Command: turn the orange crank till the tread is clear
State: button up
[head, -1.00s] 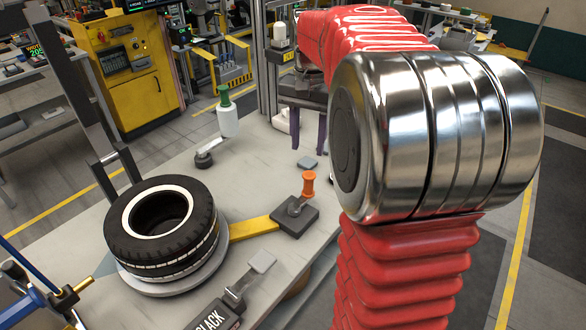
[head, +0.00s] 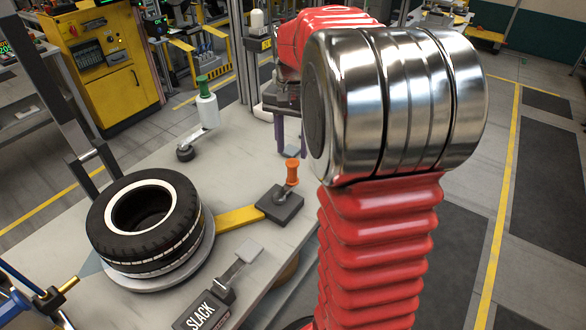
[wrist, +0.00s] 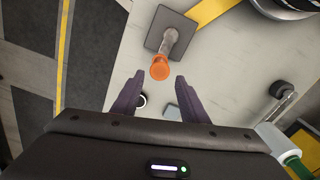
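The orange crank handle (head: 292,171) stands upright on a short grey arm over a dark square block (head: 279,205). A yellow bar (head: 240,217) runs from the block to the tyre's right side. The black tyre (head: 182,228) with a white ring lies flat on a round grey plate (head: 180,281). My gripper (wrist: 159,76) is open, with two purple fingers apart. In the wrist view the orange handle (wrist: 160,71) shows just beyond and between the fingertips; I cannot tell whether they touch. In the head view the fingers stand behind the crank, partly hidden by my arm.
A box marked SLACK (head: 200,312) with a flat grey lever pad (head: 240,262) stands at the bench's front. The grey bench (head: 140,165) is clear between bottle and tyre.

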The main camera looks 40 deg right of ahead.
aim_at(293, 161)
notch_tip(293, 161, down, 8)
jog(key=shift+f, duration=0.25)
jog(key=shift+c, duration=0.5)
grip_shut()
